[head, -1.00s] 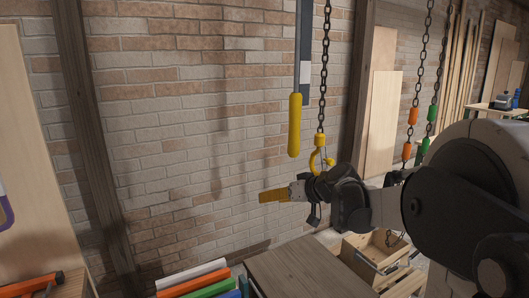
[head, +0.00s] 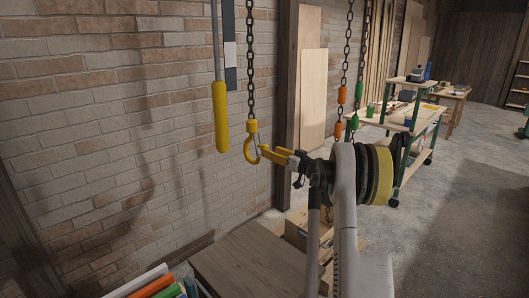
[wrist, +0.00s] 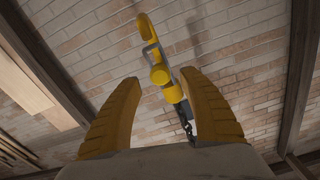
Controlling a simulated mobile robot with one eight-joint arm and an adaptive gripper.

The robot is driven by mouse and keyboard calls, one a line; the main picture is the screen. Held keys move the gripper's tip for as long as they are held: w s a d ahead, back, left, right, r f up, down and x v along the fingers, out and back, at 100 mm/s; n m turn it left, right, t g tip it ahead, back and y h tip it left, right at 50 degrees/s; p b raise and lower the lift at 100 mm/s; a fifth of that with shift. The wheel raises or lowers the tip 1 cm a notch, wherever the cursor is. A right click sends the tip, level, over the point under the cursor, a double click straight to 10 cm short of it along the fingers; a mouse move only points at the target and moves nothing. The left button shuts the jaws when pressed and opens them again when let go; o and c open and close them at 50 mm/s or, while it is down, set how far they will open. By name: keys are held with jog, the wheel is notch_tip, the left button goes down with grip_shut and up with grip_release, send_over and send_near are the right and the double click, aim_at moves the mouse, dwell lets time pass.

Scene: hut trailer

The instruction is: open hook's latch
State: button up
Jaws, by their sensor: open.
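A yellow hook (head: 251,147) hangs from a dark chain (head: 251,70) in front of the brick wall. In the wrist view the hook (wrist: 143,27) points toward the top of the picture, with its grey latch (wrist: 152,53) across the mouth and its yellow shank (wrist: 172,91) below. My gripper (head: 270,151) is close to the hook on its right side in the head view. In the wrist view my gripper's yellow fingers (wrist: 163,92) are spread apart, with the hook's shank between them in the picture. I cannot tell whether a finger touches the hook.
A yellow handle (head: 220,117) hangs just left of the hook. A wooden top (head: 240,262) and a wooden crate (head: 297,230) are below. A workbench (head: 415,118) stands at the back right.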

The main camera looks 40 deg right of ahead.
jog(key=shift+w+a+b, duration=0.2)
jog(key=shift+w+b, duration=0.25)
jog(key=shift+w, duration=1.8)
grip_shut()
jog(key=shift+r, duration=0.15)
